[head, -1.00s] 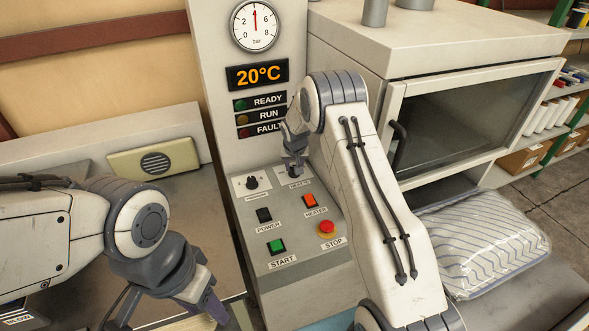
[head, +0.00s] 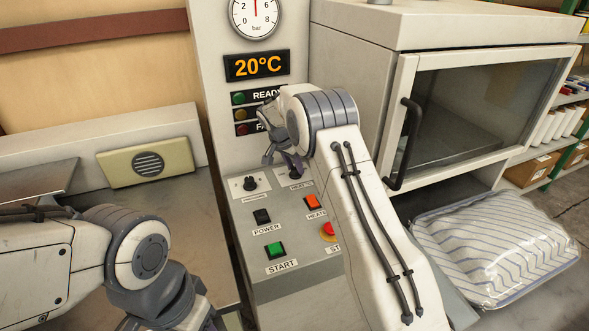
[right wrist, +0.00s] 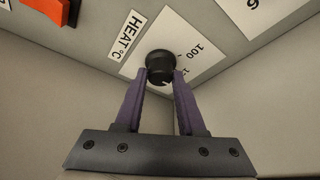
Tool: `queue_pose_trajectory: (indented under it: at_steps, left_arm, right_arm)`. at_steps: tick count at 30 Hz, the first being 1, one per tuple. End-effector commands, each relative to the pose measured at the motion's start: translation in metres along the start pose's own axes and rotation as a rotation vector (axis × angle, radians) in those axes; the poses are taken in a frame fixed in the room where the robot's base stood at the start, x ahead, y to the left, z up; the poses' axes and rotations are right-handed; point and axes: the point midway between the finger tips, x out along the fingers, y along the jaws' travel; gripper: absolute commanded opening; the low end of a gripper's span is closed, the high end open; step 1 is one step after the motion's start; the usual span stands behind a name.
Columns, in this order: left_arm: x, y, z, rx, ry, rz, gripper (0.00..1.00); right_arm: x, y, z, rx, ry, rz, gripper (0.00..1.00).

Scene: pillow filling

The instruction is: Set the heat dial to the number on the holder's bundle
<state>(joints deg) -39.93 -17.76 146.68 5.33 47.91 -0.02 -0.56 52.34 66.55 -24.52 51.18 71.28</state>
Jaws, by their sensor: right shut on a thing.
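The black heat dial (right wrist: 159,62) sits on a white scale plate (right wrist: 186,42) beside a HEAT °C label (right wrist: 125,36). The number 100 is readable on the scale; a number nearer the dial is partly hidden. My right gripper (right wrist: 160,76) is shut on the dial with its two purple fingers. In the head view my right gripper (head: 283,165) is at the panel and hides most of the dial. I cannot make out the dial's setting. My left gripper is mostly cut off at the bottom of the head view. No holder or bundle number is recognisable.
The panel has a pressure dial (head: 250,183), POWER switch (head: 262,216), green START button (head: 274,250), orange heater switch (head: 313,203) and partly hidden red STOP button (head: 328,230). The display (head: 257,66) reads 20°C. An oven (head: 470,100) and striped pillow (head: 500,245) are on the right.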

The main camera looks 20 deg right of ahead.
Motion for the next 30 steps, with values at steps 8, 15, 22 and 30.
queue_pose_trajectory:
  at_steps: [8,15,22,30]
  left_arm:
    - [0.0014,-0.0001,0.0001,0.0,0.0,0.0,0.5]
    - [0.0013,-0.0001,0.0001,0.0,0.0,0.0,0.5]
    - [0.0014,-0.0001,0.0001,0.0,0.0,0.0,0.5]
    - [0.0023,-0.0002,0.0001,0.0,0.0,0.0,0.5]
  right_arm:
    - [0.0,-0.0007,0.0018,0.02,-0.003,0.008,0.0]
    - [0.0,-0.0007,0.002,0.02,-0.004,0.008,0.0]
    - [0.0001,-0.0005,0.0013,0.019,-0.003,0.008,0.69]
    - [-0.0053,-0.0008,0.0006,0.019,-0.001,0.007,0.69]
